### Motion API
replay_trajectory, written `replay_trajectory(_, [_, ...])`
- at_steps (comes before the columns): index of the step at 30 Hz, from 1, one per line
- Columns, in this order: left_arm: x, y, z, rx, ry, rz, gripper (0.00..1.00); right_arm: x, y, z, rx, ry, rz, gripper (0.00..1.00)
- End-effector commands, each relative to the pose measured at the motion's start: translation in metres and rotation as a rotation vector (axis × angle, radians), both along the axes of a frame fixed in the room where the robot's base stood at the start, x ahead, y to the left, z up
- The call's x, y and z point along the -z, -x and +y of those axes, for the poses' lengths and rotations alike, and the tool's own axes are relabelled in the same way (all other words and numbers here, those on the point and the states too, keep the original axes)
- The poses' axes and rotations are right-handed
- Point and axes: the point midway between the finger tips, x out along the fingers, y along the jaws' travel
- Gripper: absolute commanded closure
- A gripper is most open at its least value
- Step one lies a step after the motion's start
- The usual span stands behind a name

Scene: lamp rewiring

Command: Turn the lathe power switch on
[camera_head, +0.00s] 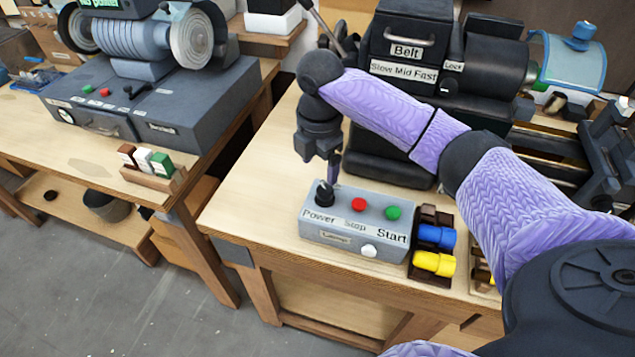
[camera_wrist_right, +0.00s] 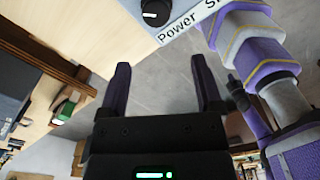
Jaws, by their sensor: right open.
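The lathe control box (camera_head: 352,222) is grey and sits near the front edge of the right bench. Its black power switch (camera_head: 324,192) is a round knob above the word "Power". The knob also shows at the top of the right wrist view (camera_wrist_right: 155,13), with a white mark on its face. My right gripper (camera_head: 334,180) points down just behind and above the knob, close to it in the picture. I cannot tell whether they touch. In the right wrist view its two purple fingers (camera_wrist_right: 161,66) are apart with nothing between them. My left gripper is not seen.
A red stop button (camera_head: 358,204) and green start button (camera_head: 393,212) are on the same box. Blue (camera_head: 436,236) and yellow (camera_head: 433,263) cylinders lie to its right. The lathe (camera_head: 405,60) stands behind. Bare bench top (camera_head: 250,207) lies left of the box.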

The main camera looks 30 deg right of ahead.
Motion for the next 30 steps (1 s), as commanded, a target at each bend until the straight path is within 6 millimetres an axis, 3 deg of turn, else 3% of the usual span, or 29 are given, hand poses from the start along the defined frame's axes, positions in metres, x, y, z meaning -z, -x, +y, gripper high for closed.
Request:
replay_trajectory(2, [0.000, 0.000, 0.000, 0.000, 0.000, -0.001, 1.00, -0.015, -0.004, -0.012, -0.022, 0.003, 0.004, 0.16])
replay_trajectory(4, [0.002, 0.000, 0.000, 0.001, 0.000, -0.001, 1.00, -0.015, -0.004, -0.015, -0.034, 0.000, 0.009, 0.16])
replay_trajectory(15, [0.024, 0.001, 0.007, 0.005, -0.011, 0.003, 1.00, 0.067, -0.004, -0.014, -0.035, 0.000, 0.011, 0.16])
replay_trajectory(19, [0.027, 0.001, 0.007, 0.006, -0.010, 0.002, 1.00, 0.078, -0.004, -0.015, -0.036, -0.001, 0.007, 0.16])
replay_trajectory(26, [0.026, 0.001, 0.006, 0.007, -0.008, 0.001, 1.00, 0.079, -0.004, -0.014, -0.036, -0.001, 0.006, 0.16])
replay_trajectory(27, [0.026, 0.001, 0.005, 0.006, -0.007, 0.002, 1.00, 0.079, -0.004, -0.014, -0.036, -0.001, 0.006, 0.19])
replay_trajectory(30, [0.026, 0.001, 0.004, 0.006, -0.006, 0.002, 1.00, 0.079, -0.004, -0.014, -0.036, -0.001, 0.006, 0.40])
